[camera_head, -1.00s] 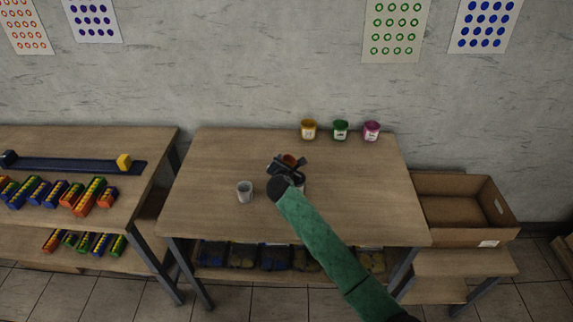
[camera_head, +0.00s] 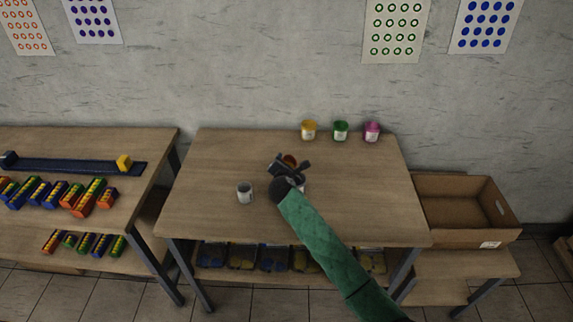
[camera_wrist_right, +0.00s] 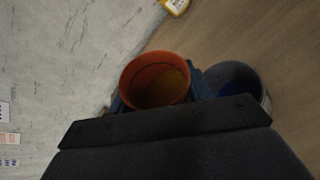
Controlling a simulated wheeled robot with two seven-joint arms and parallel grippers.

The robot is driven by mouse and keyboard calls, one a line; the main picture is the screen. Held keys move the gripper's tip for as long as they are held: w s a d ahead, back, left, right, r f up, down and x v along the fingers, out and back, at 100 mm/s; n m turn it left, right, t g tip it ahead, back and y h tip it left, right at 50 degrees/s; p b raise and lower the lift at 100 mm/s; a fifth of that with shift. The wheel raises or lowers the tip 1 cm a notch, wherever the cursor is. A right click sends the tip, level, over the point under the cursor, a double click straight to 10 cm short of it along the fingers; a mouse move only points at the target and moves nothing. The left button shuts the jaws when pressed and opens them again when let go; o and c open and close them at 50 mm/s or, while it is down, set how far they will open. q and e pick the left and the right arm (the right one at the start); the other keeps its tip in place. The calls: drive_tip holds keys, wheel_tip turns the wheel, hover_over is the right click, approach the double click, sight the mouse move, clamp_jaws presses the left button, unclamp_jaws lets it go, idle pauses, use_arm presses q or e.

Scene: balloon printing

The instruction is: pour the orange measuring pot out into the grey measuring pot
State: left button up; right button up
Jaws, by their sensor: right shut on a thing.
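The orange measuring pot (camera_head: 289,160) is in my right gripper (camera_head: 289,168), above the middle of the table. In the right wrist view I look into the orange pot (camera_wrist_right: 155,78); its inside shows a brownish yellow bottom. The gripper is shut on it; its dark body hides the pot's lower part. A small grey pot (camera_head: 245,192) stands upright on the table, left of the gripper and apart from it. A grey-rimmed pot with blue inside (camera_wrist_right: 238,82) is beside the orange pot in the wrist view; I cannot tell if it is the same grey pot. My left gripper is out of view.
Yellow (camera_head: 308,130), green (camera_head: 340,131) and pink (camera_head: 371,132) paint pots stand along the table's back edge. A pale thing (camera_head: 301,187) is mostly hidden behind my right wrist. A cardboard box (camera_head: 455,231) is at the right. The table's left part is clear.

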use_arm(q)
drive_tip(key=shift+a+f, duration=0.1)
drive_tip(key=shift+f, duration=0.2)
use_arm(e)
drive_tip(key=shift+f, duration=0.2)
